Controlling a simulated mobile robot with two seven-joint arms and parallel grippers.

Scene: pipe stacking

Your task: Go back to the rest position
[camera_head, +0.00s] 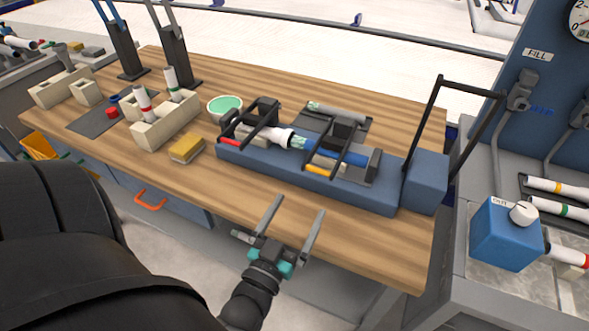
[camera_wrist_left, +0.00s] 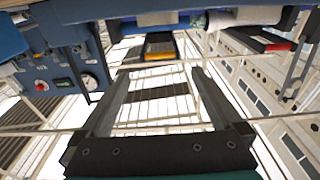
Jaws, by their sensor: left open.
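My left gripper (camera_head: 301,204) is open and empty, in front of the wooden table's near edge, with its fingers pointing toward the table. In the left wrist view its two fingers (camera_wrist_left: 161,72) are spread wide with nothing between them. My right gripper is in neither view. A blue fixture (camera_head: 300,178) with black clamp frames stands on the table beyond my left gripper. A white pipe piece (camera_head: 270,134) lies in the fixture, partly hidden by the frames.
The wooden table (camera_head: 240,192) has a cream block (camera_head: 165,125) with upright pipes, a yellow sponge (camera_head: 187,149) and a green-filled bowl (camera_head: 225,106). A black lever frame (camera_head: 430,110) rises at the fixture's right end. A blue control box (camera_head: 506,236) stands on the right counter.

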